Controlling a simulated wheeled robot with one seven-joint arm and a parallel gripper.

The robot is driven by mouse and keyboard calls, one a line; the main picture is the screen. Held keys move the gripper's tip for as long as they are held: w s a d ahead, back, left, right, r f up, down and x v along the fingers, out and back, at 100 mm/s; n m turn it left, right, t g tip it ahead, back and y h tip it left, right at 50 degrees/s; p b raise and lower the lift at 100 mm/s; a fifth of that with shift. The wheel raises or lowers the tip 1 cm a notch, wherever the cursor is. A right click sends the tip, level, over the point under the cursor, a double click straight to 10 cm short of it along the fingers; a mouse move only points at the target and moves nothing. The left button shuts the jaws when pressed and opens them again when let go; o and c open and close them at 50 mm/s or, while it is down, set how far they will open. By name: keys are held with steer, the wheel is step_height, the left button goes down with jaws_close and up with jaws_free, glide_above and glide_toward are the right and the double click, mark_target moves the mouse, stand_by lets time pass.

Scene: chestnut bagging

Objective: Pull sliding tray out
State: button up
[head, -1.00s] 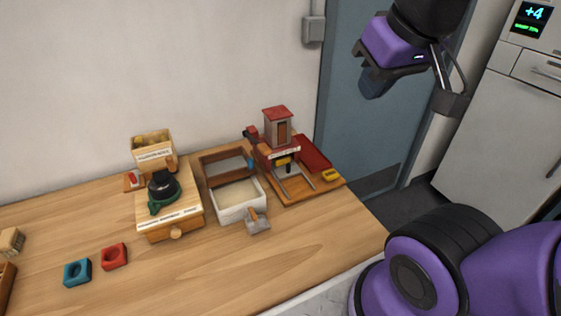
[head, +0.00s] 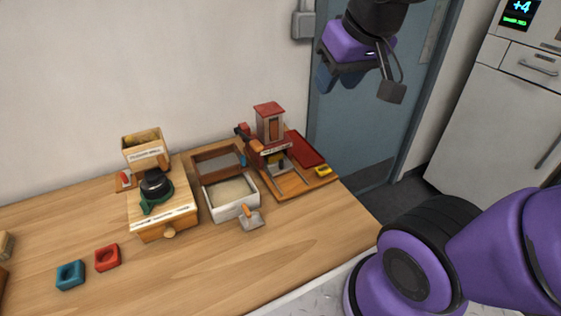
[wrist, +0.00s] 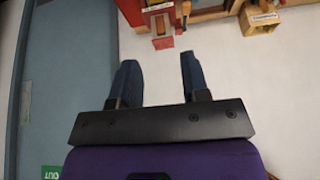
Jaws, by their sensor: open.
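My gripper (head: 336,80) is high in front of the door, well above the table and away from everything on it. In the wrist view its two blue fingers (wrist: 160,75) are apart with nothing between them. I cannot tell for sure which part is the sliding tray. A red-roofed wooden tower station (head: 270,125) has a wooden base with pale rails (head: 293,184); its lower front is partly hidden by its own parts. Left of it is a white-fronted box (head: 236,208) of pale fill, joined to a brown compartment. A wooden box (head: 160,222) has a round front knob (head: 169,232).
A grey scoop (head: 252,219) lies at the white box's front corner. A red block (head: 107,264) and a blue block (head: 70,282) lie front left. A labelled bin (head: 146,155) stands at the back. The right front tabletop is bare.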

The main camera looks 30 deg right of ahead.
steer(key=w+f, duration=1.1)
steer(key=w, duration=0.1)
steer(key=m, duration=0.2)
glide_toward(282, 161)
steer(key=shift+g+h, duration=0.4)
steer(key=x, duration=1)
steer(key=shift+w+a, duration=0.4)
jaws_close()
